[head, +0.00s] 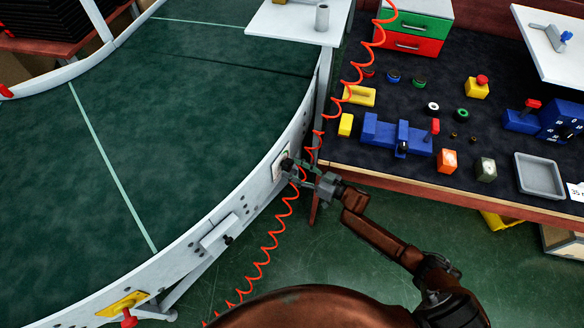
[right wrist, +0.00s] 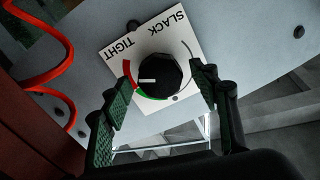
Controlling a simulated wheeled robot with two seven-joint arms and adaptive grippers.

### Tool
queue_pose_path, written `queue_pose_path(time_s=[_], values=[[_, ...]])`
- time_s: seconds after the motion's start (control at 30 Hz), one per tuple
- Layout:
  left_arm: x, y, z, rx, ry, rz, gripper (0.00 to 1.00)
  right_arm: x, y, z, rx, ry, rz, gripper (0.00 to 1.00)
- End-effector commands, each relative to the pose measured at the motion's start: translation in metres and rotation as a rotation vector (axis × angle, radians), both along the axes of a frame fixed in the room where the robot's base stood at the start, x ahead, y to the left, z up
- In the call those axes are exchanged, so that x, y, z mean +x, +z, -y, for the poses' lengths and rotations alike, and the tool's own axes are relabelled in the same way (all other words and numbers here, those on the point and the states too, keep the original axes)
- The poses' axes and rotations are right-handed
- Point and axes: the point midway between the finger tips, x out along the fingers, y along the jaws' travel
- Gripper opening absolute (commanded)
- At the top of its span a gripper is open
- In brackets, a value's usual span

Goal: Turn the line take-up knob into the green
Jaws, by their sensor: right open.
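The black take-up knob (right wrist: 165,72) sits on a white dial plate (right wrist: 112,48) marked TIGHT and SLACK. A red arc shows at its left and a green arc below it. The knob's white pointer line points left in the right wrist view, toward the lower part of the red arc. In the head view the knob (head: 287,164) is on the conveyor's outer side wall. My right gripper (right wrist: 163,90) is open, its fingers on either side of the knob; whether they touch it is unclear. It also shows in the head view (head: 304,174). My left gripper is not in view.
A coiled red hose (head: 288,205) hangs close by my right gripper. The green conveyor belt (head: 190,120) curves along the left. A workbench (head: 440,180) with blue fixtures and small parts stands at the right.

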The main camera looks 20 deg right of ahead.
Motion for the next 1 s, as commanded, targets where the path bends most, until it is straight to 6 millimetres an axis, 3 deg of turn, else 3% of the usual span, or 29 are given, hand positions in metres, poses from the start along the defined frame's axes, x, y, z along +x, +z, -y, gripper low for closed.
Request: queue_pose_path(time_s=[0.4, 1.0], values=[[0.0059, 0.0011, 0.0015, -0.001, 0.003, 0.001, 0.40, 0.0072, 0.0001, -0.0065, 0.000, 0.000, 0.000, 0.55], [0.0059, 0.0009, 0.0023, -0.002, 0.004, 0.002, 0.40, 0.0068, 0.0002, -0.0063, 0.000, 0.000, 0.000, 0.13]])
